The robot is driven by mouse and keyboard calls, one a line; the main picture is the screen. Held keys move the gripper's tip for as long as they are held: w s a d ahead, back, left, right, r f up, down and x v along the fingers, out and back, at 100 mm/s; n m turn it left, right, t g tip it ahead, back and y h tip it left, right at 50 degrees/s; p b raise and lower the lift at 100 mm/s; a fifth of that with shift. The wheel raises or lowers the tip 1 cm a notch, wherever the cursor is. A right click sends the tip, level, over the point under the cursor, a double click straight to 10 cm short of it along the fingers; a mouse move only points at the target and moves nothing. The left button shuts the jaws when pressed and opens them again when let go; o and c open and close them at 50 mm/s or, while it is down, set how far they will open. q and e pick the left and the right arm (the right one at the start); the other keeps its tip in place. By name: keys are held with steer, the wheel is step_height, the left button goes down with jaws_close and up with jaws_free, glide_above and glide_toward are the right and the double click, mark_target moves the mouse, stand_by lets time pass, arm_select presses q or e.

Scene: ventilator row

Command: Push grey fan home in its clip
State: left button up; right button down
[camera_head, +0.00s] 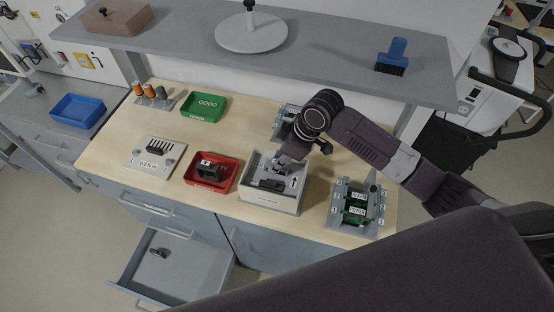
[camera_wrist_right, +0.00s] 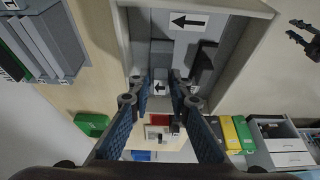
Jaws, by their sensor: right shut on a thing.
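The grey fan (camera_wrist_right: 160,88) is a small grey block with an arrow label, between the fingers of my right gripper (camera_wrist_right: 160,97) in the right wrist view. In the head view my right gripper (camera_head: 283,162) points down into the open grey housing (camera_head: 272,203) from its back part, shut on the fan. The fan is mostly hidden there by the gripper. The fan is at or inside the housing; I cannot tell whether it touches the clip, which I cannot make out. A dark part (camera_head: 270,185) lies inside the housing. My left gripper is not in view.
A red tray (camera_head: 196,185) with a black part stands left of the housing, a card rack (camera_head: 357,207) right of it. A green GOOD tray (camera_head: 205,106) and a torque plate (camera_head: 152,157) are farther left. A grey shelf (camera_head: 330,50) runs above; a drawer (camera_head: 180,270) is open below.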

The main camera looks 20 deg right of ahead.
steer(key=shift+f, duration=0.5)
stand_by(0.7)
steer(key=shift+s+f, duration=0.2)
steer(key=c, duration=1.7)
jaws_free()
steer(key=shift+f, duration=0.1)
steer(key=shift+w+d+r+p, duration=0.15)
steer(key=shift+r+p, duration=0.5)
steer(key=shift+r, duration=3.05)
